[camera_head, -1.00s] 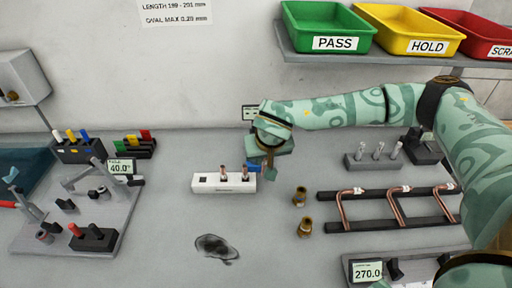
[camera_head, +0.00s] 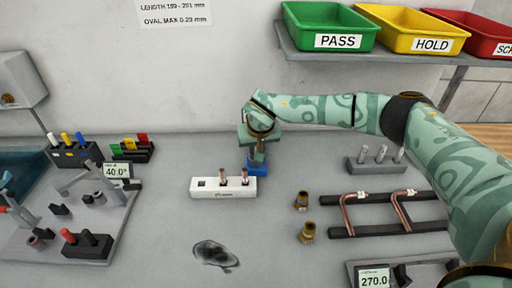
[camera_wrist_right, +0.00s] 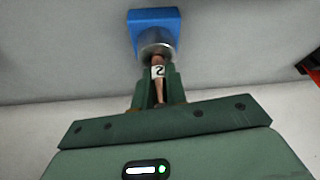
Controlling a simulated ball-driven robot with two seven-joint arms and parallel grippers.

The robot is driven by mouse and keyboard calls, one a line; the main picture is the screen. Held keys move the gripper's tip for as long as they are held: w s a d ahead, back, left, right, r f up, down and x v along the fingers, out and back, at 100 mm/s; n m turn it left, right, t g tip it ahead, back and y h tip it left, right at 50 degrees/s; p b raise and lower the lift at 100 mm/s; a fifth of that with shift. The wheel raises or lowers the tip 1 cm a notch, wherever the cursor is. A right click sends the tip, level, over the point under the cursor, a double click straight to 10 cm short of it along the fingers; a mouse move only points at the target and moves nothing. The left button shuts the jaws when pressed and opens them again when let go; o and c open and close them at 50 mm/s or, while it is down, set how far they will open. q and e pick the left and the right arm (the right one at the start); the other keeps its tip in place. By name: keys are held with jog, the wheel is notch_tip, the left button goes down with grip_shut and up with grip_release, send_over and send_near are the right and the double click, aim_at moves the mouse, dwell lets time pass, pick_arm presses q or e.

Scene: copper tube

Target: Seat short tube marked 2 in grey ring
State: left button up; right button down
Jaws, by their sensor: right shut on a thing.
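My right gripper (camera_head: 258,148) is upright over the blue block (camera_head: 257,168), just behind the white holder. In the right wrist view, its fingers (camera_wrist_right: 157,88) are shut on the short copper tube (camera_wrist_right: 159,60) with a white label marked 2 (camera_wrist_right: 157,71). The tube's far end meets the grey ring (camera_wrist_right: 157,36), which sits on the blue block (camera_wrist_right: 154,16). I cannot tell how deep the end is inside the ring. In the head view the tube and ring are mostly hidden by the gripper. My left gripper is not in view.
The white holder (camera_head: 207,192) bears two upright short copper tubes close in front of the blue block. The grey table around the dark smudge is clear.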

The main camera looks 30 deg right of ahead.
jog(key=shift+f, duration=0.1)
jog(key=c, duration=1.4)
grip_release()
jog(key=p+v, duration=0.1)
jog(key=v, duration=0.6)
jog(key=shift+r+p, duration=0.35)
jog(key=shift+p, duration=0.05)
jog(key=shift+s, duration=0.2)
